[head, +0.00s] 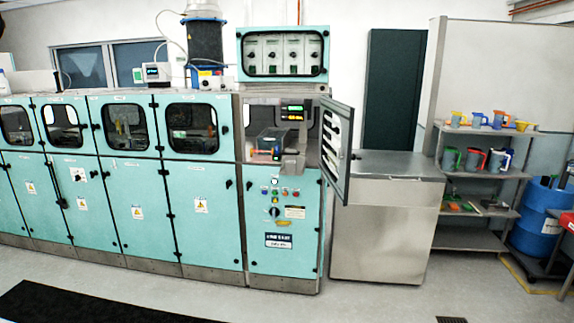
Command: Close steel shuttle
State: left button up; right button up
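At the right end of a row of teal machine cabinets (120,205), a compartment stands open, with its door (337,145) swung out to the right. Inside it is a steel recess (259,111) with a steel block (293,162) at its right and a dark tray or box (266,146) holding something orange-red. I cannot tell for sure which of these parts is the steel shuttle. A display with green and orange digits (292,113) sits at the upper right of the opening. Neither of my grippers is in view.
A control panel (284,212) with buttons is below the opening. A steel cabinet (385,215) stands right of the open door. A shelf rack (480,185) with coloured jugs and a blue drum (537,220) are further right. The grey floor in front is clear, except for a black mat (85,303).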

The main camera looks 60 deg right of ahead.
aim_at(294, 164)
jog(key=z, duration=2.15)
jog(key=i+j, duration=0.15)
jog(key=i, duration=0.45)
jog(key=i+j, duration=0.15)
jog(key=i, duration=0.45)
jog(key=i+j, duration=0.1)
jog(key=i, duration=0.45)
jog(key=i+z, duration=0.2)
jog(key=z, duration=0.2)
jog(key=i+j+z, duration=0.2)
jog(key=z, duration=0.25)
jog(key=i+j+z, duration=0.15)
jog(key=z, duration=0.25)
